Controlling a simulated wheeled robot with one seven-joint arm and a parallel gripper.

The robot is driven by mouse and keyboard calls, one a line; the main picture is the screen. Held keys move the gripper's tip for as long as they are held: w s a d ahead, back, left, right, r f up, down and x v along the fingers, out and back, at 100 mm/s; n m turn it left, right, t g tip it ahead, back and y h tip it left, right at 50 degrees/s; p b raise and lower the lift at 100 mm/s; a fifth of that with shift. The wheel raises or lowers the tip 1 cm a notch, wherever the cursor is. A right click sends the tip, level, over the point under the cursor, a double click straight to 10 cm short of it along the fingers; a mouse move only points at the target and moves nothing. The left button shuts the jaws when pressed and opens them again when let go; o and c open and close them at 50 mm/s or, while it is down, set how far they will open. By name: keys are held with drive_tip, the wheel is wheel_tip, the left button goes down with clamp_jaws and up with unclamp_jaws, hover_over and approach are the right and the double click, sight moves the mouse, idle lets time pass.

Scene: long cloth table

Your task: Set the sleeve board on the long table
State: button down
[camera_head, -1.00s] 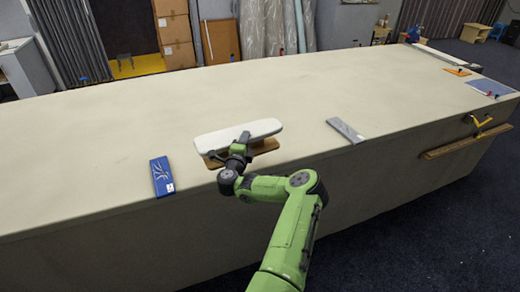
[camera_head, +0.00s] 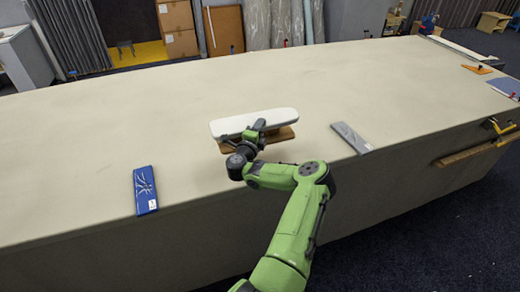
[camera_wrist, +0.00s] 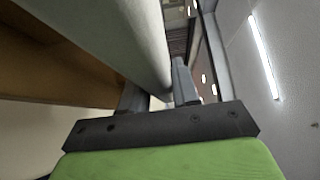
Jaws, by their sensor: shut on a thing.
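The sleeve board has a long white padded top (camera_head: 285,118) over a brown wooden base (camera_head: 283,134). It is level, at the near side of the long table (camera_head: 130,110). I cannot tell whether its base touches the cloth or is just above it. My gripper (camera_head: 257,128) is shut on the near edge of the white top. In the wrist view, the fingers (camera_wrist: 158,97) grip the edge of the pale top (camera_wrist: 120,35), with the wooden base (camera_wrist: 50,65) to the left. Part of the board is hidden behind my gripper.
A blue patterned packet (camera_head: 145,190) lies left of the board near the front edge. A grey one (camera_head: 350,138) lies to the right. Tools, an orange piece (camera_head: 478,69) and a yellow clamp (camera_head: 498,126) are at the far right. The cloth behind the board is clear.

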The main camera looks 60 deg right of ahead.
drive_tip(key=f+b, duration=0.1)
drive_tip(key=f, duration=0.2)
drive_tip(key=f+b, duration=0.1)
drive_tip(key=f, duration=0.5)
drive_tip(key=shift+a+f+b, duration=0.15)
drive_tip(key=shift+a+b, duration=0.2)
drive_tip(key=shift+b, duration=0.05)
drive_tip(key=shift+f, duration=0.15)
drive_tip(key=c, duration=0.8)
unclamp_jaws()
